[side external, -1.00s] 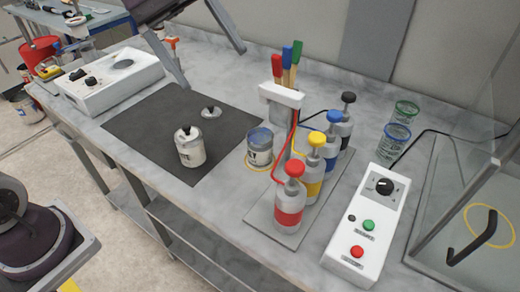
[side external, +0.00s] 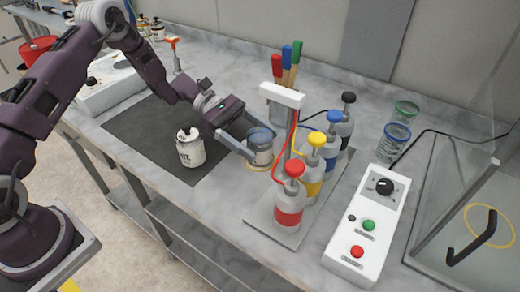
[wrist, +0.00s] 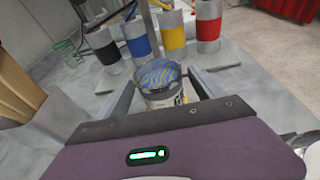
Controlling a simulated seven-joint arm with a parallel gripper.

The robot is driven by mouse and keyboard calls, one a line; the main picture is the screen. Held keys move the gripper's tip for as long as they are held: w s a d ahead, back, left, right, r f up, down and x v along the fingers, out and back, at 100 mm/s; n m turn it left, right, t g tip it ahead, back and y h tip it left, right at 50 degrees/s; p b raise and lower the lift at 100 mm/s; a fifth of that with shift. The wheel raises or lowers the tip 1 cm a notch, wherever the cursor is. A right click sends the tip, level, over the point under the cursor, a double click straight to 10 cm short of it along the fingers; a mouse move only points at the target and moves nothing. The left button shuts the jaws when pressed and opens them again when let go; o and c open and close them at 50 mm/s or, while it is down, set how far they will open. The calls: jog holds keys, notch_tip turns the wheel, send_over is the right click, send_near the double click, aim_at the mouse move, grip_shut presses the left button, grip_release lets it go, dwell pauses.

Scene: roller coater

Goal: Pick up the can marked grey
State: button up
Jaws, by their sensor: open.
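An open can (side external: 261,158) with a bluish top stands on the yellow ring under the pump stand. In the wrist view the can (wrist: 160,92) shows swirled blue and yellow paint inside; its label is too small to read. My gripper (side external: 254,150) is open, low over the bench, with its fingers on either side of this can; I cannot tell whether they touch it. A second, pale can (side external: 190,152) stands upright on the dark mat to the left, with label letters ending in "TE". I cannot see the word grey on either can.
Pump bottles with red (side external: 290,200), yellow, blue and black caps stand close right of the open can. A white control box (side external: 367,225) is further right. The dark mat (side external: 150,125) has free room. A white device (side external: 95,95) is at the left.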

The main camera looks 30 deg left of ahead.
aim_at(269, 149)
jog(key=x, duration=0.4)
grip_shut()
jog(key=shift+r, duration=0.1)
